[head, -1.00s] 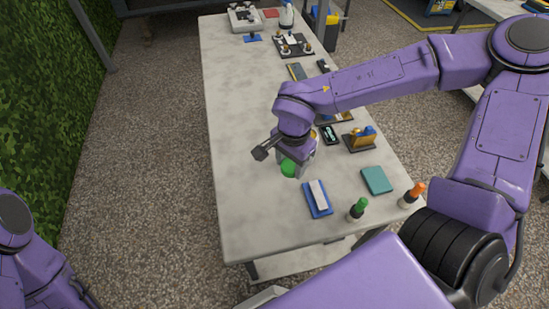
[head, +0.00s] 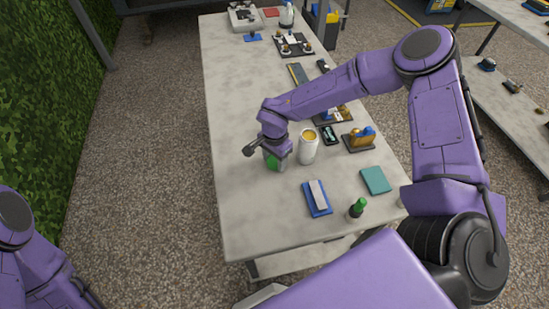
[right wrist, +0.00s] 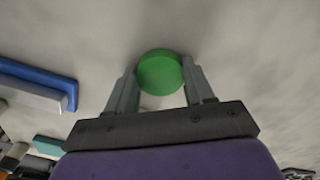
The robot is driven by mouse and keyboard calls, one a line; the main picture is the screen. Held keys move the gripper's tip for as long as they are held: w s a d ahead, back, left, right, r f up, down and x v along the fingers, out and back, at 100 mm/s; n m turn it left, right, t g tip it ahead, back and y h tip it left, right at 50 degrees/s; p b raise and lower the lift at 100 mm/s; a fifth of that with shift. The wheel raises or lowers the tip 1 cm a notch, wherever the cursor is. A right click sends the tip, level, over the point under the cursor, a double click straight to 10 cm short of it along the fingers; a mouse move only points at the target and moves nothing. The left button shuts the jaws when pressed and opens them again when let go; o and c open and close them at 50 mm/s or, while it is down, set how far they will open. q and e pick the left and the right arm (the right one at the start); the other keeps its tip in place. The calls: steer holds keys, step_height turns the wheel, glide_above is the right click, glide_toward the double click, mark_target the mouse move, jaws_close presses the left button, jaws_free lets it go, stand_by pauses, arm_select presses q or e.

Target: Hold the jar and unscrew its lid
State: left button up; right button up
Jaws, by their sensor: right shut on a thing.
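The jar (head: 308,150) stands upright on the table in the head view, pale with its top open and yellow-orange inside. My right gripper (head: 274,159) is to the left of the jar and apart from it. It is shut on a round green lid (head: 272,164), which also shows between the two fingers in the right wrist view (right wrist: 160,74). I cannot tell whether the lid touches the tabletop. Part of my left arm shows at the lower left, but its gripper is out of view.
The long pale table (head: 237,130) is clear along its left side. A blue tray with a pale bar (head: 317,198), a teal block (head: 375,180) and a green-capped bottle (head: 358,208) are at the near right. A yellow-and-blue item on a stand (head: 359,139) is right of the jar.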

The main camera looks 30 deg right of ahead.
mark_target(275, 161)
steer(key=shift+f, duration=0.2)
steer(key=o, duration=1.2)
steer(key=shift+c, duration=0.2)
step_height(275, 161, up, 12)
steer(key=shift+r+b, duration=0.25)
steer(key=shift+b, duration=0.05)
